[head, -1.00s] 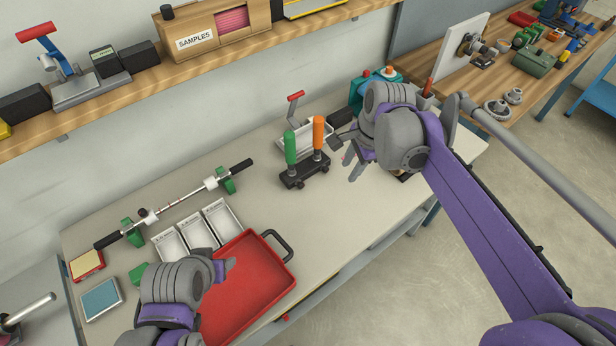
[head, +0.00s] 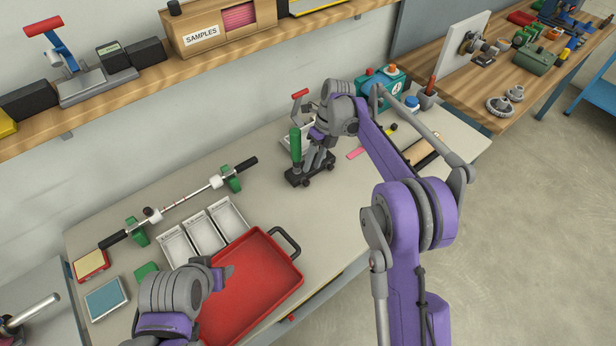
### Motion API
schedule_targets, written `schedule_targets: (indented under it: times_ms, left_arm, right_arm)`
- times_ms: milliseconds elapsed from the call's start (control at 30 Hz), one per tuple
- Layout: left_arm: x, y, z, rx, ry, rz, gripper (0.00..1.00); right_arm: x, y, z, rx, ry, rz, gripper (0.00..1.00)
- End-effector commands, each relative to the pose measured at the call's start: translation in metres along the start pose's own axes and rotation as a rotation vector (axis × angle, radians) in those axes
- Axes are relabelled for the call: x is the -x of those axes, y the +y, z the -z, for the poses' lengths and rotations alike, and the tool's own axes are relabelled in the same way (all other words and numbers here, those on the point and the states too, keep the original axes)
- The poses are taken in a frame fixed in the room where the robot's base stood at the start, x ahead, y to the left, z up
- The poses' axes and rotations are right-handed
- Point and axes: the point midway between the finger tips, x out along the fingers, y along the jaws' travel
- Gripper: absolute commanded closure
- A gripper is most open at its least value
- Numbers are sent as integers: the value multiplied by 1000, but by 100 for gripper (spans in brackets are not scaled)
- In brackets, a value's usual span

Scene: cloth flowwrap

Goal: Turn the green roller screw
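A green upright handle (head: 296,144) stands in a small black holder (head: 312,174) on the bench. My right gripper (head: 318,162) points down over the right side of this holder, just right of the green handle. It covers the place of the orange handle, which is hidden now. Whether its fingers are shut on anything cannot be told. A rod (head: 185,199) with white collars and black ends lies on green supports (head: 231,179) at the back left. My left gripper (head: 226,276) is low over the red tray; its finger opening is unclear.
The red tray (head: 262,298) with a dark handle fills the front middle. White bins (head: 204,232) stand behind it. A teal box (head: 392,84) and a pink strip (head: 357,152) are to the right. Bare bench lies between tray and holder.

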Motion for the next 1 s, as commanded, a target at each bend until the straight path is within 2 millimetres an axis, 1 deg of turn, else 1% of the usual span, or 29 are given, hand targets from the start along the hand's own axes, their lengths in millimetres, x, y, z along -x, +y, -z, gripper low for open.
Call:
schedule_targets:
  times_ms: [33,100,200,300,433,700,733,767,800,933,1000]
  left_arm:
    - [0,0,0,0,0,0,44]
    - [0,0,0,0,0,0,44]
    - [0,0,0,0,0,0,44]
    - [0,0,0,0,0,0,44]
    - [0,0,0,0,0,0,44]
    - [0,0,0,0,0,0,44]
    - [0,0,0,0,0,0,44]
    - [0,0,0,0,0,0,44]
    - [0,0,0,0,0,0,44]
    - [0,0,0,0,0,0,44]
    - [0,0,0,0,0,0,44]
  right_arm:
    - [-11,0,0,1,0,0,61]
    - [-24,0,0,2,0,0,61]
    - [-39,1,0,1,0,0,61]
    - [-50,0,0,1,0,0,61]
    - [-58,0,0,1,0,1,61]
    - [-59,0,0,1,-1,1,61]
    - [-59,0,0,1,-1,1,63]
    - [-59,0,0,1,-1,1,68]
    - [-59,0,0,1,-1,1,75]
    - [-59,0,0,1,-1,1,99]
    - [-59,0,0,2,-1,1,100]
